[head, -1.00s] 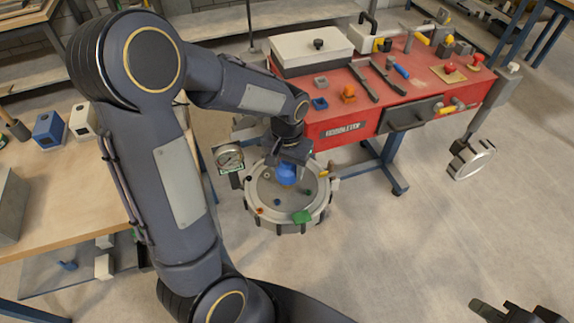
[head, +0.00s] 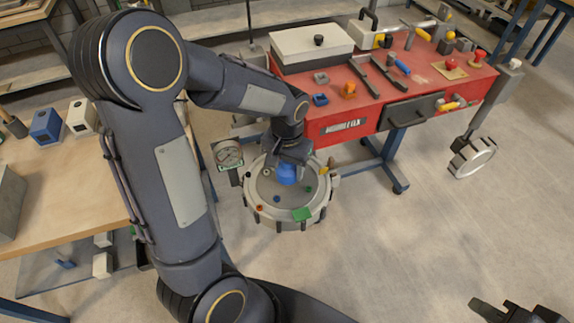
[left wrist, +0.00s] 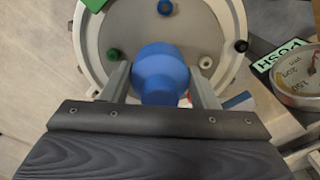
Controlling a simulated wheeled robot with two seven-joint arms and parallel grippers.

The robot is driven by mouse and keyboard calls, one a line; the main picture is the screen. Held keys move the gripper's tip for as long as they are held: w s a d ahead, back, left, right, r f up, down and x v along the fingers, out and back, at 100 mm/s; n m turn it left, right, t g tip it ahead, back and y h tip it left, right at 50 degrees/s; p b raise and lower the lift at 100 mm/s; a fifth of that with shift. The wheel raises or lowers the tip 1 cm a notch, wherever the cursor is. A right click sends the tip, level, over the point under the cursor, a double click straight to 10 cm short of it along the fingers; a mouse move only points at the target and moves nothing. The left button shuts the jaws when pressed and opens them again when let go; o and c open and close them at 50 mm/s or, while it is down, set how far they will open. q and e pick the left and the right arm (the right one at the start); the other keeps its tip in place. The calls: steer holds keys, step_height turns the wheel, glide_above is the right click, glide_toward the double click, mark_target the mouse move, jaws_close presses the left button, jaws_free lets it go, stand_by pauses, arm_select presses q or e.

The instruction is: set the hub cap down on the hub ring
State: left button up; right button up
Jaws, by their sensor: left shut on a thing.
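In the left wrist view the cap (left wrist: 160,75) is gripped on both sides by the two fingers. No hub ring shows clearly; the cap and gripper hide the spot beneath them. I cannot tell whether the cap touches anything below. My right gripper (head: 512,312) is at the lower right edge, partly cut off, far from the bed.
Small coloured pieces and a green plate (head: 303,214) lie around the bed. A dial gauge (head: 228,155) stands at its left rim. A red workbench (head: 352,108) stands behind and a wooden table (head: 60,210) to the left.

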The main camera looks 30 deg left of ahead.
arm_select(q)
steer(key=shift+f+b, duration=0.35)
steer(key=shift+f, duration=0.2)
steer(key=shift+f, duration=0.25)
steer(key=shift+f+b, duration=0.65)
steer(key=shift+b, duration=0.1)
steer(key=o, duration=1.3)
